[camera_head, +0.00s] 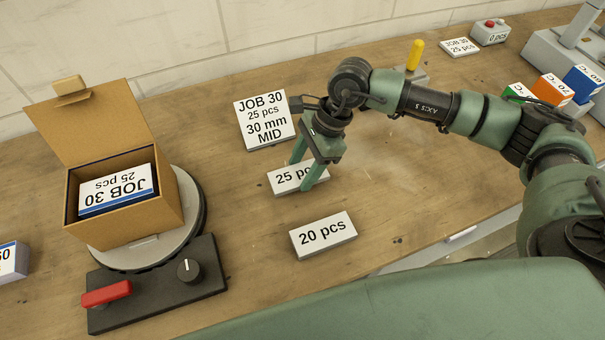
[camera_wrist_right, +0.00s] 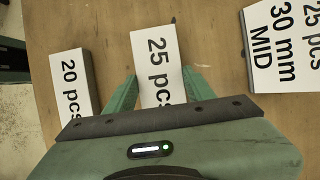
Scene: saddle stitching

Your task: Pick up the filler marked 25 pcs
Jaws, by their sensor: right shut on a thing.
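The filler marked 25 pcs (camera_head: 287,177) is a flat white block on the wooden table, between the job card and the filler marked 20 pcs (camera_head: 323,236). My right gripper (camera_head: 305,178) comes down over it with a finger on each side and is shut on it. In the right wrist view the 25 pcs filler (camera_wrist_right: 158,62) lies between the two green fingers (camera_wrist_right: 158,95), its near end hidden by the gripper body. I cannot tell whether it is lifted off the table. My left gripper is not in view.
The JOB 30 card (camera_head: 264,118) stands just behind. An open cardboard box (camera_head: 125,215) holding a JOB 30 pack sits on a round turntable (camera_head: 188,215) at left. A black panel (camera_head: 205,281) has a red lever and knob. Coloured boxes (camera_head: 552,88) stand far right.

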